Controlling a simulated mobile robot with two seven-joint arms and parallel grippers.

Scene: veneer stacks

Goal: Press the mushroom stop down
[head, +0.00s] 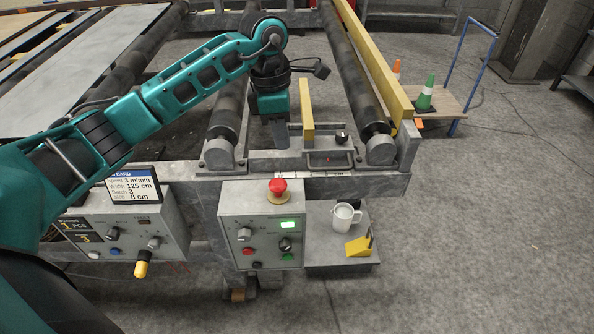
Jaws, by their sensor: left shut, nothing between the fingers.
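The red mushroom stop (278,185) stands on a yellowish collar on top of the grey control box (233,232) at the middle of the head view. My left arm comes in from the left and reaches over the machine, with its wrist bent downward. My left gripper (283,137) is shut and empty, behind and above the mushroom stop in the picture. A gap shows between them, so they are apart. My right gripper is out of view.
A second control box (168,222) with a yellow-handled knob and a card (134,187) stand at left. A white mug (345,216) and a yellow wedge (357,247) sit on a low shelf at right. A yellow rail (372,60) and rollers lie behind. Open floor is at right.

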